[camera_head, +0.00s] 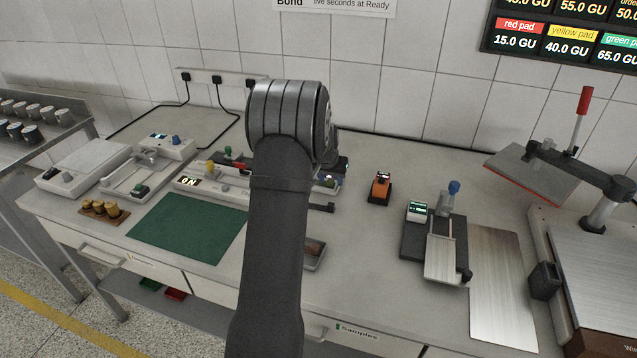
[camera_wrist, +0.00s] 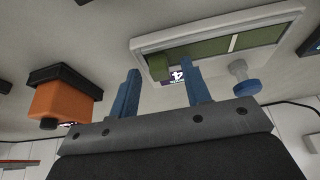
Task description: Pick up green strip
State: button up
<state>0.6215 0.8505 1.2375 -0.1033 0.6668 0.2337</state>
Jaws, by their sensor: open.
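In the wrist view, green strip-like pieces (camera_wrist: 258,36) lie in a pale-framed tray (camera_wrist: 146,44), with a thin white line between two green areas. A smaller green piece (camera_wrist: 155,73) shows between my fingertips, close to a dark label with a white mark; whether it is a separate strip is unclear. My gripper (camera_wrist: 160,67) has two blue fingers, apart, with nothing seen clamped between them. They overlap the tray's near edge in the picture; I cannot tell whether they touch it. In the head view my arm hides the gripper and most of this spot.
An orange device (camera_head: 380,187) stands right of my arm; it also shows in the wrist view (camera_wrist: 62,101). A blue knob (camera_wrist: 248,87) is close to my right finger there. A green mat (camera_head: 190,228) lies left, a press (camera_head: 590,190) stands far right.

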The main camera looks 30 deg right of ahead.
grip_shut()
jog(key=shift+r, duration=0.15)
